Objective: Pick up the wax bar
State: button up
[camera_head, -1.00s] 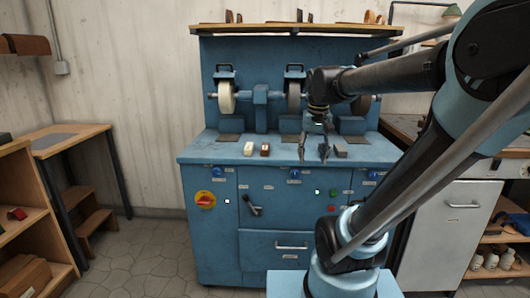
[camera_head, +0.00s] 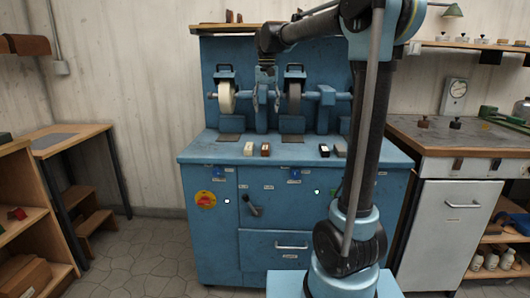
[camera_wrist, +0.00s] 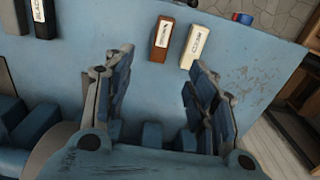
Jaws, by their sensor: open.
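A cream bar (camera_head: 248,149) and a brown bar (camera_head: 265,149) lie side by side near the front of the blue machine's top. In the wrist view, the cream bar (camera_wrist: 195,46) and the brown bar (camera_wrist: 161,39) carry labels too small to read surely; the cream one looks like the wax bar. My gripper (camera_head: 266,102) hangs open and empty above the machine top, behind the two bars. In the wrist view, my gripper's fingers (camera_wrist: 155,75) are spread, with both bars beyond their tips.
A black bar (camera_head: 324,150) and a grey block (camera_head: 340,150) lie to the right on the machine top (camera_head: 210,153). Polishing wheels (camera_head: 226,96) stand behind. A wooden shelf is on the left and a workbench (camera_head: 460,135) on the right.

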send_over(265, 146)
jog(key=f, duration=1.2)
jog(key=shift+s+d, duration=0.3)
jog(key=shift+a+f, duration=0.15)
jog(key=shift+f, duration=1.15)
jog(key=shift+a+f, duration=0.1)
jog(key=shift+f, duration=1.2)
jog(key=c, duration=1.1)
